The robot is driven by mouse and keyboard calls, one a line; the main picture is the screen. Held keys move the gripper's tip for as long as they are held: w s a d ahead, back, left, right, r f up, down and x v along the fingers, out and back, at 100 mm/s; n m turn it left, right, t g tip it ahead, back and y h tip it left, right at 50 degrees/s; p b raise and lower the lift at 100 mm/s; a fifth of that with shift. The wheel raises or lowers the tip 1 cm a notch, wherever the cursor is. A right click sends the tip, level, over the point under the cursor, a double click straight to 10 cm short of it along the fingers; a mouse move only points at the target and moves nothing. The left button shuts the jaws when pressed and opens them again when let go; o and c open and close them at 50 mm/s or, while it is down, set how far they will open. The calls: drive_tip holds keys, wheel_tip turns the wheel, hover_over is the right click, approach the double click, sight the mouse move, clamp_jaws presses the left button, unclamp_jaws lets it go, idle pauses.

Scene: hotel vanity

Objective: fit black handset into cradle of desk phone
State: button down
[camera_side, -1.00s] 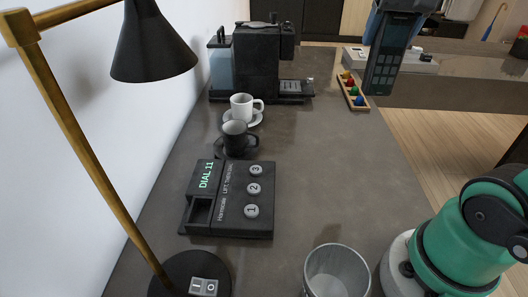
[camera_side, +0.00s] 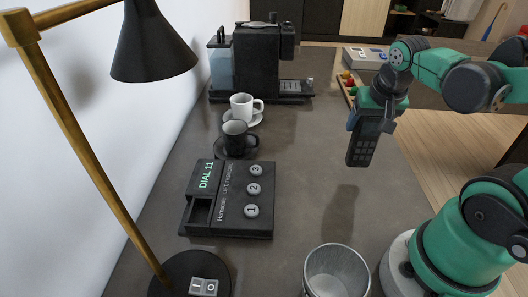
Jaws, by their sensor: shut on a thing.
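The black handset (camera_side: 362,147) hangs upright below my gripper (camera_side: 372,116), its keypad face showing. My gripper is shut on its upper end and holds it in the air above the right part of the counter. The desk phone (camera_side: 231,199) lies on the counter left of centre, with a green "DIAL 11" display and three round numbered buttons. Its cradle (camera_side: 199,213) is a dark recess along its left side and is empty. The handset is well to the right of the phone and apart from it.
A black cup (camera_side: 236,137) and a white cup (camera_side: 241,107) stand on saucers behind the phone, before a coffee machine (camera_side: 257,62). A lamp (camera_side: 90,150) stands at left, a metal bin (camera_side: 335,273) in front. The counter between phone and handset is clear.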

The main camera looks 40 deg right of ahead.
sight(364, 137)
drive_tip(key=shift+f, duration=1.65)
drive_tip(key=shift+f, duration=0.15)
drive_tip(key=shift+c, duration=0.2)
unclamp_jaws()
